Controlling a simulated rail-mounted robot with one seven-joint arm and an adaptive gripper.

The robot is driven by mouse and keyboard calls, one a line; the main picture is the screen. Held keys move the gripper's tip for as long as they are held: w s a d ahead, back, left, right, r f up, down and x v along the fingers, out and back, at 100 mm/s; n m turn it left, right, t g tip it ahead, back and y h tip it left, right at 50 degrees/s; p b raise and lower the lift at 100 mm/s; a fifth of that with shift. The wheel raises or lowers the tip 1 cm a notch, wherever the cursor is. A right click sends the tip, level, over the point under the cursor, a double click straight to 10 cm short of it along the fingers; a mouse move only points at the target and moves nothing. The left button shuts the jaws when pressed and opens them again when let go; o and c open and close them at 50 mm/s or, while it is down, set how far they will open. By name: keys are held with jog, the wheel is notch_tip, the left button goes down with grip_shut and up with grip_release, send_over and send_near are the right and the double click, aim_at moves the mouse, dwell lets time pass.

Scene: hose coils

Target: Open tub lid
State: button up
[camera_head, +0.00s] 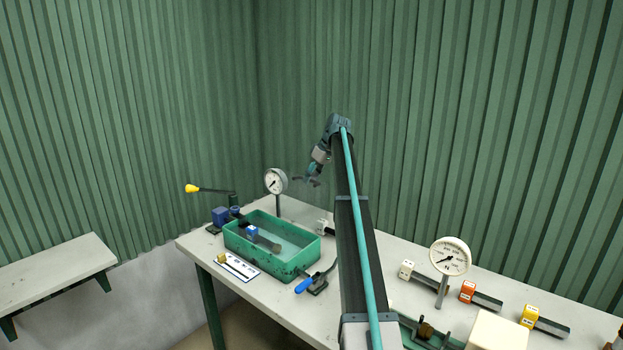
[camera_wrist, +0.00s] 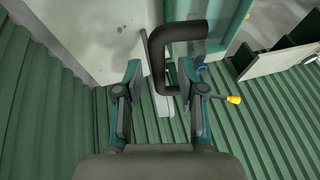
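The green tub (camera_head: 262,266) stands at the left part of the table. A pale bluish surface shows inside its rim, with a dark cylinder and a blue-and-white block (camera_head: 252,233) there; I cannot tell whether this surface is a lid. My gripper (camera_head: 308,181) is in the air behind and to the right of the tub, apart from it. In the wrist view its two fingers (camera_wrist: 159,82) are spread. A dark C-shaped handle (camera_wrist: 157,60) shows between and beyond them, overlapping a teal-edged pane; I cannot tell its distance. No grip on it shows.
A gauge (camera_head: 275,181) stands behind the tub, and a yellow-knobbed lever (camera_head: 192,188) to its left. A blue-handled lever (camera_head: 304,285) lies at its front right. Another gauge (camera_head: 449,257) and several blocks fill the table's right part. A bench (camera_head: 50,275) is at left; corrugated walls stand behind.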

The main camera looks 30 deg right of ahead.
jog(key=v, duration=1.2)
dwell(0.5)
